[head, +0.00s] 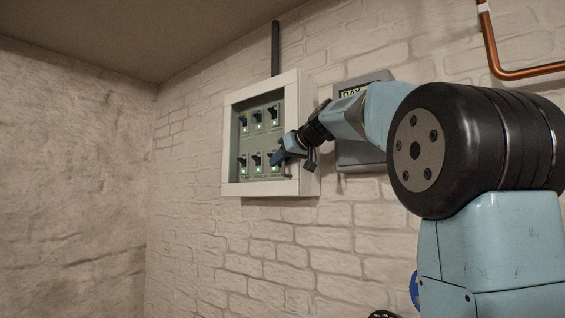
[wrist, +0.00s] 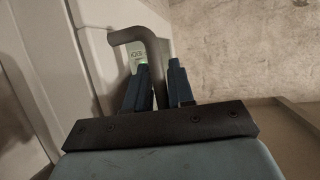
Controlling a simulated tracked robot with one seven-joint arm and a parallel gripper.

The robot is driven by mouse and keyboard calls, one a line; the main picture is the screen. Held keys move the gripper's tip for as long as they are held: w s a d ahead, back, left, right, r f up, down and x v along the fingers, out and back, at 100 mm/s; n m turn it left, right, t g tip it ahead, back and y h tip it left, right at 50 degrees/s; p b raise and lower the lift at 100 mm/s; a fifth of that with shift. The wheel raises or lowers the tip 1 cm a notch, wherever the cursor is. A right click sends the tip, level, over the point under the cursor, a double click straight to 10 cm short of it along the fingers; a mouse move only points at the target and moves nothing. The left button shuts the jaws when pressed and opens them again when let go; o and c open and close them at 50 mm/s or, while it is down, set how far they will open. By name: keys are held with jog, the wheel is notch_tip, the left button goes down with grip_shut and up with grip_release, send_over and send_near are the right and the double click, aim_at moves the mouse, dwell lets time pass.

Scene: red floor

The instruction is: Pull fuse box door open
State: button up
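The fuse box (head: 307,130) is a pale box on the brick wall in the head view. Its front frame surrounds a grey-green panel (head: 259,140) with two rows of dark switches and small green lights. My gripper (head: 278,158) is in front of the box's right part. In the wrist view a grey bent handle (wrist: 150,42) passes between the two blue fingers of my gripper (wrist: 159,66). The fingers are apart, close on either side of the handle. Whether both touch it is not clear. The pale box front (wrist: 75,50) is left of the handle.
A grey box with a display (head: 360,155) is on the wall right of the fuse box, partly behind my arm. A dark conduit (head: 275,48) rises from the fuse box. A copper pipe (head: 493,52) runs at upper right. The left side looks clear.

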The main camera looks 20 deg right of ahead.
jog(key=shift+w+f, duration=0.1)
jog(key=shift+w, duration=0.1)
jog(key=shift+c, duration=0.5)
grip_shut()
